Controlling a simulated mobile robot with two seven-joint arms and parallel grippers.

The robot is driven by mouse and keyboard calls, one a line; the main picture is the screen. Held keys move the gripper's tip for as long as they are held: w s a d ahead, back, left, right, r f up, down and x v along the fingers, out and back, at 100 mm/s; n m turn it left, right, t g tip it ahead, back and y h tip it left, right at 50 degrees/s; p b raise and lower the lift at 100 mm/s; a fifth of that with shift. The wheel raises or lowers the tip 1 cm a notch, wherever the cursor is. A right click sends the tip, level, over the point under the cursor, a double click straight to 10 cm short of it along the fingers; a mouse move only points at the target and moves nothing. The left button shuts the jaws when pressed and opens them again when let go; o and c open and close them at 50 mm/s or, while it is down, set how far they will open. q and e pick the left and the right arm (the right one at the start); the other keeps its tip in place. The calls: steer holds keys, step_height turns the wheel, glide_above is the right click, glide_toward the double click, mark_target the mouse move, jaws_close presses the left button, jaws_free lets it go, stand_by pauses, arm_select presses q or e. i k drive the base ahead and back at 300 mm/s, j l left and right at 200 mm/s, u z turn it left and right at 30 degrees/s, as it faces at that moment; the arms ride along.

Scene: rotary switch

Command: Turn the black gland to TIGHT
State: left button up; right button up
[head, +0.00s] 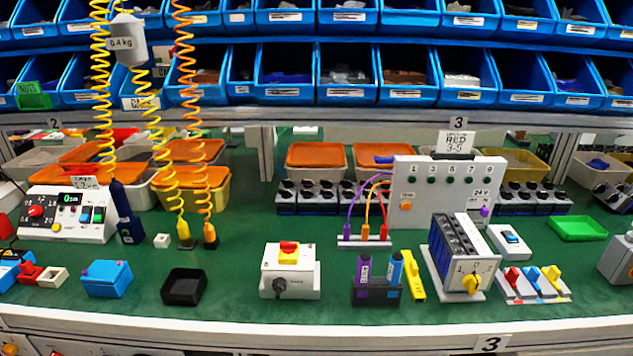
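The black gland (280,287) sticks out of the front face of a small white switch box (304,285), low on its left side. Small print beside the gland is too small to read, so I cannot tell which mark it points at. The box stands on the green bench top near the front edge, a little left of the middle. A red rotary knob on a yellow plate (289,250) sits on the upper part of the box. Neither of my grippers shows in the head view.
An empty black tray (184,288) stands left of the box. A black holder (376,292) with purple and blue pens stands to its right, near a grey-blue switch block with a yellow knob (471,283). Coiled hoses (187,80) hang at left. The bench is clear directly around the box.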

mark_target(278, 283)
steer(key=j+u, duration=0.15)
steer(key=j, duration=0.3)
steer(key=i+j+u, duration=0.2)
steer(key=j, duration=0.25)
steer(key=j+u, duration=0.15)
steer(key=j, duration=0.25)
